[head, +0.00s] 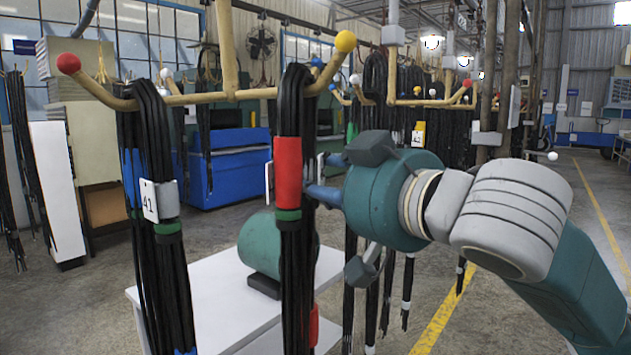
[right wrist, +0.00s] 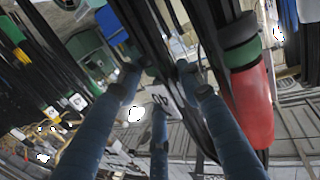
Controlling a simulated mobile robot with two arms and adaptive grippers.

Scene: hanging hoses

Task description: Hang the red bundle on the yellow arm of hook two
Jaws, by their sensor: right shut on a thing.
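The red bundle, black hoses with a red sleeve (head: 288,171) and green band, hangs upright in the head view. Its top loop stands at the yellow arm (head: 325,74) of the near hook, just inside the yellow ball (head: 345,41), and seems to lie over it. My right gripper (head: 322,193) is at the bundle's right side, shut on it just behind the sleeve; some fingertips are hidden. In the right wrist view its blue fingers (right wrist: 160,80) close around black hoses, beside the red sleeve (right wrist: 250,105) and a "40" tag (right wrist: 163,98). My left gripper is not in view.
Another bundle, tagged 41 (head: 150,201), hangs on the red-balled arm (head: 100,92) of the same hook. A white table (head: 210,290) with a teal rounded thing (head: 255,242) stands behind. Other hung hoses (head: 450,130) fill the back; open floor lies at right.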

